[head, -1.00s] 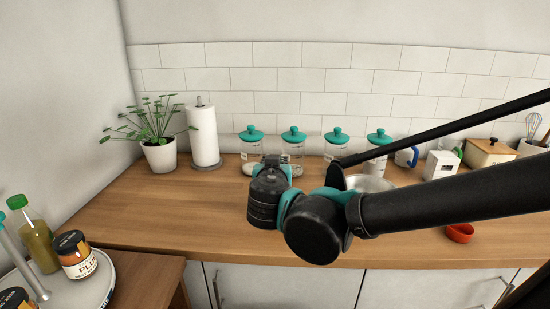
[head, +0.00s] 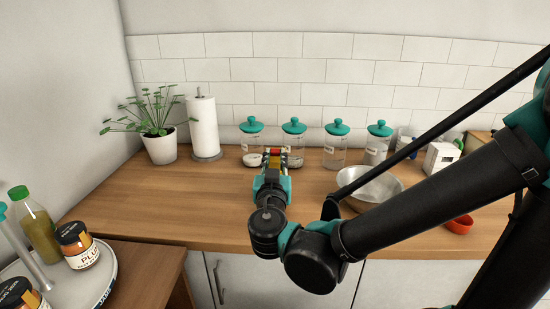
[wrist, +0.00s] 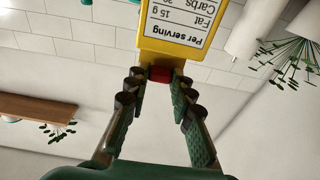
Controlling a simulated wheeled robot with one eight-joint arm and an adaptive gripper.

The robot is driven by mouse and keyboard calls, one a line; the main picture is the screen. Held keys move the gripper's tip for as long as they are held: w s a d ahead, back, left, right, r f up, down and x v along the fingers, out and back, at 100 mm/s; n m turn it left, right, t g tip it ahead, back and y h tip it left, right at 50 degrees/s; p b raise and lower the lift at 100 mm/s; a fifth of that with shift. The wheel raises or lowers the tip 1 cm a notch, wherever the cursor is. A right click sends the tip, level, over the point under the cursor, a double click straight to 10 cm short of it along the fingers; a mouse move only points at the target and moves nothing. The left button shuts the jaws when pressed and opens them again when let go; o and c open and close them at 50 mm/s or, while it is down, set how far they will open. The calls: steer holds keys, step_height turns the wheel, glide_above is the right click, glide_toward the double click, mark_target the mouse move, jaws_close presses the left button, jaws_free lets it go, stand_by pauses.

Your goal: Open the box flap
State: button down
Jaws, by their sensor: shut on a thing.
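My gripper (head: 274,158) reaches out over the wooden counter, in front of the glass jars in the head view. In the wrist view my gripper (wrist: 158,76) has its two fingertips closed around a small red piece at the edge of a yellow box (wrist: 205,50). The box has a white printed label facing the camera, upside down, and is cut off by the top of the picture. I cannot tell whether the red piece is part of the box. In the head view only small yellow and red bits show at the fingertips. No flap can be made out.
Several teal-lidded jars (head: 335,148) stand along the back wall. A paper towel roll (head: 203,125) and a potted plant (head: 160,143) are at left. A metal bowl (head: 382,188), a white box (head: 441,158) and a red bowl (head: 460,225) are at right.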

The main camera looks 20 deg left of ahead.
steer(key=c, duration=1.3)
jaws_free()
steer(key=shift+s, duration=0.1)
steer(key=v, duration=1.2)
